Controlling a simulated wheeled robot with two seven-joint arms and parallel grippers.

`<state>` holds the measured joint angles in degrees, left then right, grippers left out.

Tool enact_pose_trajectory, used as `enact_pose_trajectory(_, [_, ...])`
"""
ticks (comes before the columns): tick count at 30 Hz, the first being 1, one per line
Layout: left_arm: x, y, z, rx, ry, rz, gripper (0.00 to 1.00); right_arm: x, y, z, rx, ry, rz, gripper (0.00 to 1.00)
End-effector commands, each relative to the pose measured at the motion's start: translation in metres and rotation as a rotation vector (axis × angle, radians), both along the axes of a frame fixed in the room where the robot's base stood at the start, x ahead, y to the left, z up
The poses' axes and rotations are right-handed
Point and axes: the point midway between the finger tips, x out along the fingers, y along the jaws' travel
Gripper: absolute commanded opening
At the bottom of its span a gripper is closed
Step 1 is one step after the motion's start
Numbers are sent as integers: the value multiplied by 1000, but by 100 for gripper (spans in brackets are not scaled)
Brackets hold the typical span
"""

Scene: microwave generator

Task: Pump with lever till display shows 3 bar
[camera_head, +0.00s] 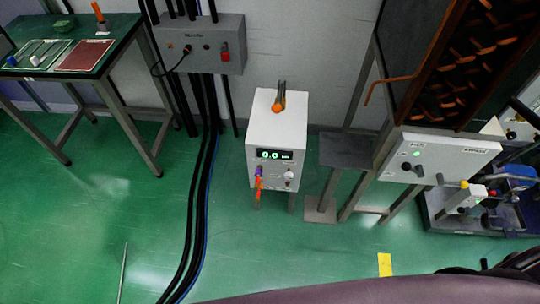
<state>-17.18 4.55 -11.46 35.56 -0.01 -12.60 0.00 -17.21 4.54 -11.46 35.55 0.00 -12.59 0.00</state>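A white pump box (262,129) stands in the middle of the camera_head view. Its dark display (275,155) shows green digits that read about 0.0, with small unit letters too blurred to be sure of. On top of the box is a short grey upright part with an orange ball knob (277,107), which looks like the lever. Low on the front are an orange handle (258,187) with a purple part above it and a small pale fitting (289,175). Neither gripper is in view.
A green-topped table (95,45) stands at upper left. A grey wall box (205,42) hangs above black cables running down to the floor. A grey stand (345,150), a white control panel (440,158) and a metal frame fill the right. Green floor before the pump is clear.

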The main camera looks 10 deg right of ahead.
Motion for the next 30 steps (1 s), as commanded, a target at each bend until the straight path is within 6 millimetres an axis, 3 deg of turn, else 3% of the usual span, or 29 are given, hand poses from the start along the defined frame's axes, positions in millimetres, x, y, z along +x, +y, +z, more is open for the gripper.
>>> enact_pose_trajectory(2, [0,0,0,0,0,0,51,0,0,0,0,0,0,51])
enact_pose_trajectory(14, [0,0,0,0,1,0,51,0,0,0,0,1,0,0])
enact_pose_trajectory(30, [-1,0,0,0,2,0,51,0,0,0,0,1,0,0])
